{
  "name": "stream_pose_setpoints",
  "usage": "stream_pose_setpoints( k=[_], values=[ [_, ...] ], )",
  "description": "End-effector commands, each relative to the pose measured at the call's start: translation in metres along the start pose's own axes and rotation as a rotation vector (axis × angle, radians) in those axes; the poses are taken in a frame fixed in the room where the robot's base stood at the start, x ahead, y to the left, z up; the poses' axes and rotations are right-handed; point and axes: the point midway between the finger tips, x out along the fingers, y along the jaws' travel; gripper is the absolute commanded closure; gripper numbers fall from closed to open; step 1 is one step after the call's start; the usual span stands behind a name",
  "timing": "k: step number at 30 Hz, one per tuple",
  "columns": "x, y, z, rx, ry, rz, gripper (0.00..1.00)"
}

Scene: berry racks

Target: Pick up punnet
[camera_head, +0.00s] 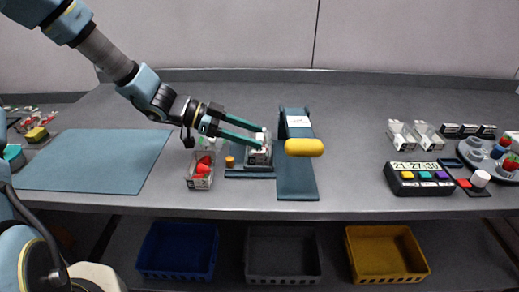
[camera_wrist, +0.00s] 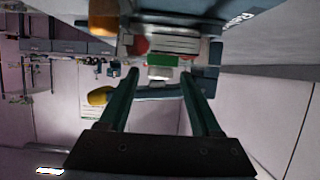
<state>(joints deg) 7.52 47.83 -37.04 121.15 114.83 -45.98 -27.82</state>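A clear punnet (camera_head: 258,158) with a pale top stands on a small dark blue stand near the middle of the bench. In the wrist view, a clear box (camera_wrist: 200,45) with a lined white label, a green patch and a bit of red lies just beyond the fingertips. My gripper (camera_head: 262,139) reaches in from the left, its two green fingers apart at the punnet's upper part. In the wrist view my gripper (camera_wrist: 160,73) has a wide gap between its fingers. Contact with the punnet is unclear. Another punnet (camera_head: 201,183) with red berries stands to the left.
A dark blue ramp (camera_head: 296,180) with a yellow roller (camera_head: 304,147) stands just right. An orange item (camera_head: 229,161) is beside the stand. A blue mat (camera_head: 95,160) lies left. A button box (camera_head: 418,186) and clear empty punnets (camera_head: 400,135) are right. Bins stand below.

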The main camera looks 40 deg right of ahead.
Motion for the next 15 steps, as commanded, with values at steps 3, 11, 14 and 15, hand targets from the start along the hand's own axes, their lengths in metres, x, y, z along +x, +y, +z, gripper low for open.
stream_pose_setpoints(
  k=[3, 11, 14, 15],
  values=[
    [-0.0002, -0.0001, 0.0001, 0.0, 0.0, 0.0, 0.5],
    [-0.0004, -0.0001, 0.0001, 0.0, 0.0, 0.0, 0.79],
    [-0.0004, -0.0001, 0.0, 0.0, 0.0, 0.0, 0.9],
    [-0.0004, -0.0001, 0.0001, 0.0, 0.0, 0.0, 0.95]
  ],
)
